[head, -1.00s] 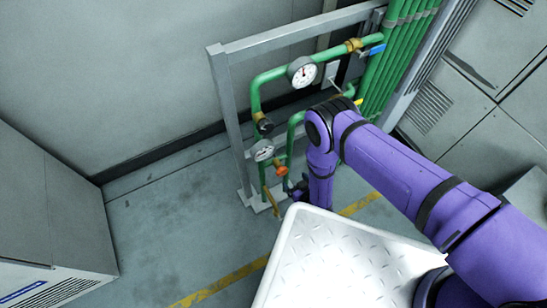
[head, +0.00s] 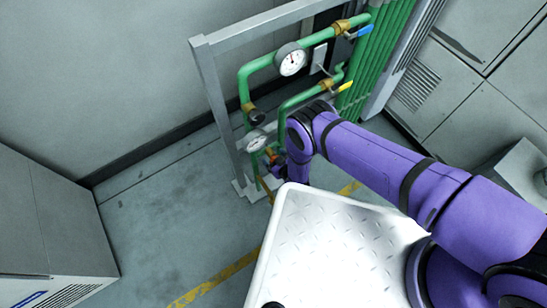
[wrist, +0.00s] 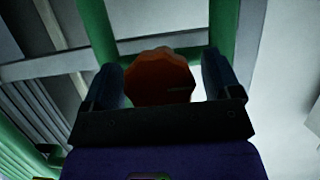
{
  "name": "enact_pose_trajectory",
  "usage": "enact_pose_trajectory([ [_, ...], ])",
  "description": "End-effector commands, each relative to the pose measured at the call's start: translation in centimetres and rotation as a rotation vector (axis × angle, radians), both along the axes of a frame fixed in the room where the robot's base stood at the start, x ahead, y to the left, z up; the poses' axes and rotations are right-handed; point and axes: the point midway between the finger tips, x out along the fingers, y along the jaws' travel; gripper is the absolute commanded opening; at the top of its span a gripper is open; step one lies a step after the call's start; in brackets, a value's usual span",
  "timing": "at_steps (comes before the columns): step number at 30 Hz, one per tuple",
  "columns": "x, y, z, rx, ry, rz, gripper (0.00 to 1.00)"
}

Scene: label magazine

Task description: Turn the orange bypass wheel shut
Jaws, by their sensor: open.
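The orange bypass wheel (wrist: 160,76) sits between the two dark fingers of my gripper (wrist: 162,68) in the wrist view. The fingers are open, one on each side of the wheel. A gap shows by the right finger; I cannot tell whether the left finger touches it. In the head view, a bit of the orange wheel (head: 271,155) shows low on the green pipework, beside my gripper (head: 277,168). The arm and gripper hide much of the wheel there.
Two round gauges, an upper one (head: 291,59) and a lower one (head: 256,140), are on the green pipes. A blue lever (head: 358,32) and a yellow lever (head: 345,87) sit higher right. A grey frame (head: 217,100) stands left of the wheel. Open floor lies left.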

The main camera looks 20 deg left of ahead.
Motion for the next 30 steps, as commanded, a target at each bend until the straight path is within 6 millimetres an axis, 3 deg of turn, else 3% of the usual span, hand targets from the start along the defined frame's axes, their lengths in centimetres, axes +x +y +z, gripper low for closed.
enact_pose_trajectory([
  [12, 0.40, 0.49, -0.26, 0.000, 0.000, 0.000, 0.84],
  [19, 0.41, 0.48, -0.25, 0.000, 0.000, 0.000, 0.34],
  [30, 0.45, 0.45, -0.25, 0.033, 0.039, -0.003, 0.34],
])
